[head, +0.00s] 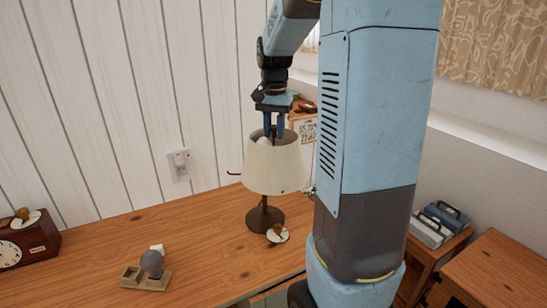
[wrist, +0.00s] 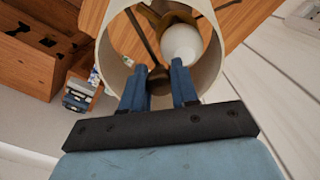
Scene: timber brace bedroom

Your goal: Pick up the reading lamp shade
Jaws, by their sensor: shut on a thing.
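The cream reading lamp shade (head: 273,168) sits around a dark lamp stand (head: 264,219) on the wooden desk. In the wrist view its pale round wall (wrist: 118,45) rings a white bulb (wrist: 181,45). My gripper (head: 274,130) points down at the shade's open top, with its blue fingertips at the rim. The exact contact at the rim is hidden by the fingers. I cannot tell whether the shade is lifted off its seat.
A small plate with a brown item (head: 278,234) lies beside the lamp base. A wooden holder with a grey object (head: 150,267) and a clock (head: 22,243) stand at the left. The desk (head: 205,245) is clear between them. A panelled wall (head: 110,100) is behind.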

